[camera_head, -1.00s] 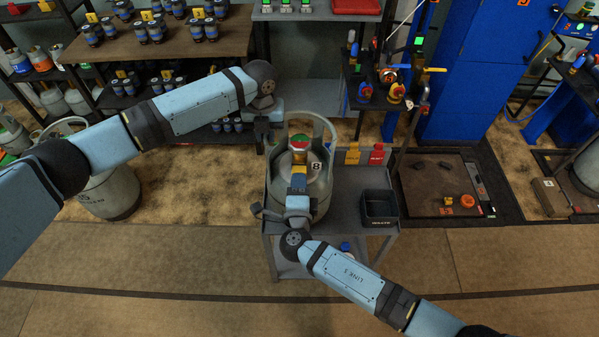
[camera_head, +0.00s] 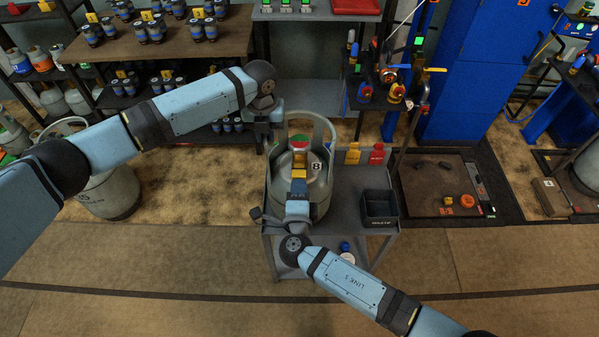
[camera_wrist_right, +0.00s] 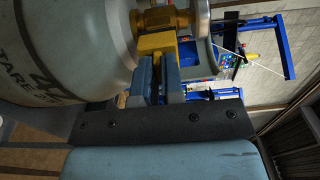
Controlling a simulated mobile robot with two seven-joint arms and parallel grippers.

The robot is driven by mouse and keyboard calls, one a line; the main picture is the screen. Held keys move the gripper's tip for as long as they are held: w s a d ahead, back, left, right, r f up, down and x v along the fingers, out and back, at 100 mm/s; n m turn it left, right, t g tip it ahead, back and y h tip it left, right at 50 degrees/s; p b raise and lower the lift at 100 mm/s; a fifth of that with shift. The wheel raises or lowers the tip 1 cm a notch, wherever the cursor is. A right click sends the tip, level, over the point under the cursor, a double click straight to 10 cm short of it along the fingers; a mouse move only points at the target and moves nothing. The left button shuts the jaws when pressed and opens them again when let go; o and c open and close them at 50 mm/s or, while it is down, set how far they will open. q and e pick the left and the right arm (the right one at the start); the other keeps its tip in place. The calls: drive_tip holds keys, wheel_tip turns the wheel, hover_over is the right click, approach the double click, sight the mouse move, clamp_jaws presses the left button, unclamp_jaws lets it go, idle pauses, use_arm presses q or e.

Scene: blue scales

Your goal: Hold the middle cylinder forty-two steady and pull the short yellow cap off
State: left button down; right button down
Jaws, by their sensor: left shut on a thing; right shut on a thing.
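A grey gas cylinder (camera_head: 318,192) with a raised collar stands upright on a small grey cart. In the right wrist view its side (camera_wrist_right: 65,45) shows large dark lettering, partly cut off. My left gripper (camera_head: 276,119) is shut at the left of the collar; its fingertips are mostly hidden. My right gripper (camera_head: 299,182) is shut on the short yellow cap (camera_wrist_right: 157,44), in front of the cylinder's top. The cap lies close against the brass valve (camera_wrist_right: 163,19); I cannot tell whether they still touch.
The cart (camera_head: 348,185) also bears a black open bin (camera_head: 379,207) and yellow and red tags (camera_head: 376,154). A tray (camera_head: 425,190) with small parts lies to the right. Another cylinder (camera_head: 110,193) stands on the floor at left, below my left arm.

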use_arm(q)
drive_tip(key=shift+a, duration=0.15)
use_arm(e)
drive_tip(key=shift+s, duration=0.95)
drive_tip(key=s, duration=0.6)
drive_tip(key=shift+a, duration=0.1)
use_arm(q)
drive_tip(key=c, duration=1)
unclamp_jaws()
drive_tip(key=shift+o, duration=0.2)
